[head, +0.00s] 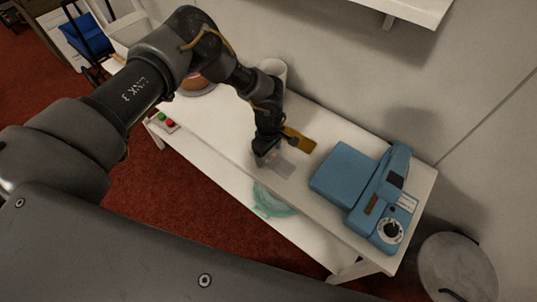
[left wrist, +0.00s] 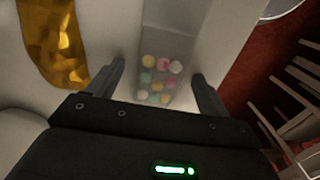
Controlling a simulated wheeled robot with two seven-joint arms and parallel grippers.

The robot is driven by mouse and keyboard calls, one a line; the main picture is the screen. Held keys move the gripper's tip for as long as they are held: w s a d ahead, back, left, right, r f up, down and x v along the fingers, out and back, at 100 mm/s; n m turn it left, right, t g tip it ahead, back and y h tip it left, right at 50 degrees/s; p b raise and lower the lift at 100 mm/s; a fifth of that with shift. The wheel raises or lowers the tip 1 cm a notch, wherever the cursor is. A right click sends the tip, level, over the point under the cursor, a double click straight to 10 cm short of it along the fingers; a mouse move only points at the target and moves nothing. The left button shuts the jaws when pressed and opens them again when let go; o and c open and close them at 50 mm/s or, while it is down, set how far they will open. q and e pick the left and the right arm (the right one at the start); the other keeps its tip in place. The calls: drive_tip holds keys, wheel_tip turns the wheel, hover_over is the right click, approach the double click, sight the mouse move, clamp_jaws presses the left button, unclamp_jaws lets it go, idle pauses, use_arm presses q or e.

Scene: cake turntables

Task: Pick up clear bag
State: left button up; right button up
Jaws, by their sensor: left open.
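The clear bag (left wrist: 163,70) lies on the white table, with several pastel-coloured round pieces inside. In the left wrist view it is between the two fingers of my left gripper (left wrist: 158,82), which is open. In the head view my left gripper (head: 265,157) is low over the table, right at the bag (head: 285,167), and partly hides it. I cannot tell whether the fingers touch the bag. My right gripper is not in view.
A gold packet (head: 298,139) lies close beside the bag; it also shows in the left wrist view (left wrist: 57,45). A blue machine (head: 365,192) stands to the right. A teal item (head: 272,202) is below the front edge. A white cylinder (head: 273,69) stands behind my arm.

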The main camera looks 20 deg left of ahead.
use_arm(q)
drive_tip(key=c, duration=1.1)
drive_tip(key=shift+o, duration=0.2)
drive_tip(key=shift+r, duration=0.1)
drive_tip(key=shift+c, duration=0.4)
